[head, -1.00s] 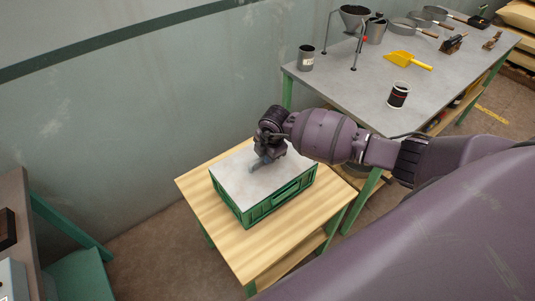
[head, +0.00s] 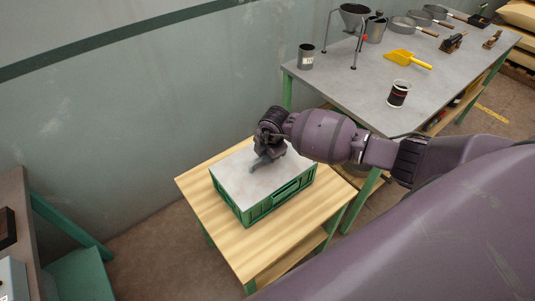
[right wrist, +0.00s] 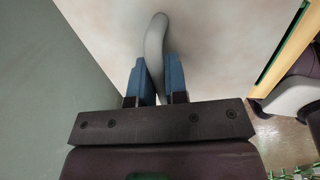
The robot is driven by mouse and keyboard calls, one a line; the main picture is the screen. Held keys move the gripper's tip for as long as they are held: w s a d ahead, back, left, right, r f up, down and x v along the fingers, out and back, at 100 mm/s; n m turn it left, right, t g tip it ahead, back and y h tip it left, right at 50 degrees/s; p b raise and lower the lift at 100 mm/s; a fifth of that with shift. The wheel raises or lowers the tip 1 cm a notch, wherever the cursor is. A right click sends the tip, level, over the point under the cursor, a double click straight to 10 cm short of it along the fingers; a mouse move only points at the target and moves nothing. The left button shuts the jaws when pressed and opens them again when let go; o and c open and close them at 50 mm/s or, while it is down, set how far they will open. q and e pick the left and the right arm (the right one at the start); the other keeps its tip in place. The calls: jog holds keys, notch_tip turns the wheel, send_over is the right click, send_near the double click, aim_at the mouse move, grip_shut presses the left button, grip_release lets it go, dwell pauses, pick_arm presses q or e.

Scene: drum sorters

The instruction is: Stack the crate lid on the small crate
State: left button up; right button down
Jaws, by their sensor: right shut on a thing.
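The small crate (head: 275,207) is green and stands on a light wooden table. The crate lid (head: 238,183) is a pale grey-white panel lying over the top of the crate, its edges roughly in line with the crate's rim. My right gripper (head: 260,163) is above the middle of the lid. In the right wrist view its two blue fingers (right wrist: 155,80) are closed on the lid's curved grey handle (right wrist: 155,40), with the pale lid surface (right wrist: 215,45) behind. Whether the lid rests fully on the rim cannot be told. My left gripper is not in view.
The wooden table (head: 205,188) has free room around the crate. A grey workbench (head: 345,90) at the back right holds a funnel stand, pans, a yellow scoop (head: 407,58) and a dark cup (head: 398,94). A wall (head: 120,110) stands close behind the table.

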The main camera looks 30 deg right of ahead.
jog(key=shift+f, duration=0.15)
jog(key=c, duration=1.1)
grip_release()
jog(key=shift+o, duration=0.2)
